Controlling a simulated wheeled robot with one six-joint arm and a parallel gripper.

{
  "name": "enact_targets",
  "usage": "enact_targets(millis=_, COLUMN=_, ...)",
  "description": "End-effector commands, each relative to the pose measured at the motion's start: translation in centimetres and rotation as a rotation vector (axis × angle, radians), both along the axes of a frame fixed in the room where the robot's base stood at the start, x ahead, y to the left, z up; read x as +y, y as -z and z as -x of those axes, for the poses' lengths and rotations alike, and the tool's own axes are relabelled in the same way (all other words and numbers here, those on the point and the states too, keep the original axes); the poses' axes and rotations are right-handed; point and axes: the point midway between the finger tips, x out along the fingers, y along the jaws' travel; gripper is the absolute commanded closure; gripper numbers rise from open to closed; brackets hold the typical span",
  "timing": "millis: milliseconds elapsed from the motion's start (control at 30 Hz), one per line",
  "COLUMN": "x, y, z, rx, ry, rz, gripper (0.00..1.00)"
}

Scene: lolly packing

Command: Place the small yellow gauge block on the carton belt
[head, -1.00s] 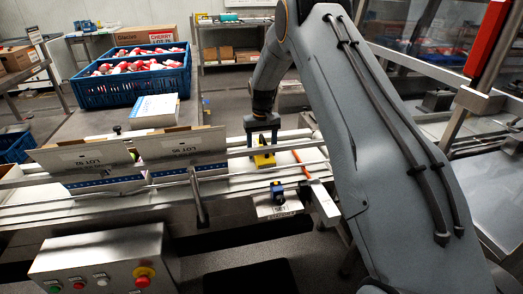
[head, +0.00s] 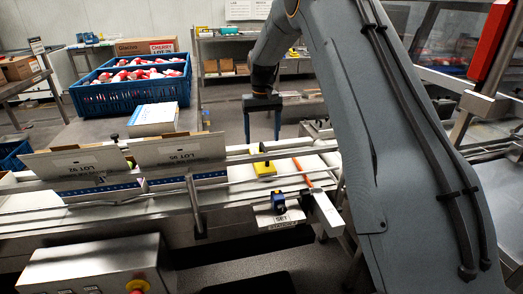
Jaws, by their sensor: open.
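The small yellow gauge block (head: 265,168) sits on the pale carton belt (head: 226,184), right of the two open cartons, with a rail crossing in front of it. My gripper (head: 262,138) is above and a little behind the block, apart from it. Its two fingers point down and are spread wide, with nothing between them.
Two open cartons (head: 180,160) stand on the belt to the left. An orange rod (head: 301,171) lies right of the block. A blue crate of lollies (head: 133,85) and a white stack (head: 154,115) are behind. A sensor bracket (head: 278,200) stands in front.

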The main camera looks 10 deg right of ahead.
Motion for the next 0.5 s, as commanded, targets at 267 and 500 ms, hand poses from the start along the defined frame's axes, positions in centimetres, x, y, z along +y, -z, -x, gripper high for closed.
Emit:
enact_targets(millis=267, x=0.0, y=-2.0, z=0.0, rx=-0.001, ry=0.0, rz=0.0, gripper=0.27)
enact_targets(millis=500, x=0.0, y=-2.1, z=0.0, rx=0.0, ry=0.0, rz=0.0, gripper=0.27)
